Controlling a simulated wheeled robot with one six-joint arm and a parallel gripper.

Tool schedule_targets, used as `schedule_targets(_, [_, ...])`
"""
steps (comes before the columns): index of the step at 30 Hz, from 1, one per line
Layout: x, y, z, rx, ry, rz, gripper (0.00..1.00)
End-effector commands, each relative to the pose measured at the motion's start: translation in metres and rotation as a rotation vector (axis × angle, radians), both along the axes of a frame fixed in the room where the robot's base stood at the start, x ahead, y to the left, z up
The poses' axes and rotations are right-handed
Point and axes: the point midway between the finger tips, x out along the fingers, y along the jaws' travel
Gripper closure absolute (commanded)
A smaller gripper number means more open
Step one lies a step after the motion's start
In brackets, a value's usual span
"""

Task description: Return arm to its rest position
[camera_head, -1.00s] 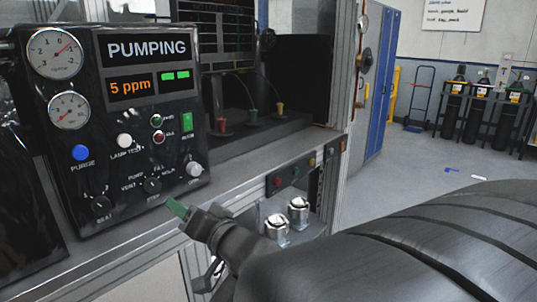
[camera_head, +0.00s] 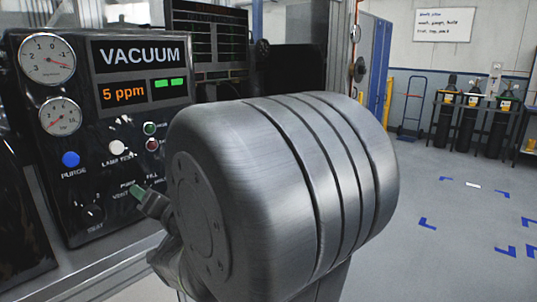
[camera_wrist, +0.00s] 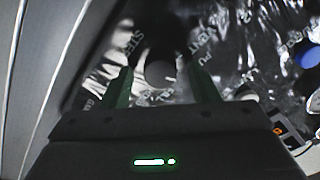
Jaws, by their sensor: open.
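My gripper (camera_wrist: 162,88) is open, with a green-tipped finger on each side in the wrist view. A round dark knob (camera_wrist: 160,73) shows between and beyond the fingers; whether they touch it I cannot tell. In the head view, a green fingertip of my gripper (camera_head: 137,191) is in front of the lower part of the black control panel (camera_head: 105,135), by the PUMP and VENT labels. My arm covers the selector knob there. The display (camera_head: 140,54) reads VACUUM and 5 ppm.
The seat knob (camera_head: 93,213), blue purge button (camera_head: 70,159) and white lamp test button (camera_head: 117,148) are on the panel. Gas cylinders (camera_head: 470,115) stand at the far right. My arm hides the middle of the bench. Open floor lies to the right.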

Motion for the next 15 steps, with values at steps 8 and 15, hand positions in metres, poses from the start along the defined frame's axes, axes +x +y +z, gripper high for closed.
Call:
schedule_targets(8, [0.0003, 0.0003, 0.0001, -0.001, -0.001, 0.000, 0.45])
schedule_targets(15, [-0.0065, -0.0083, 0.0010, 0.002, -0.001, -0.001, 0.45])
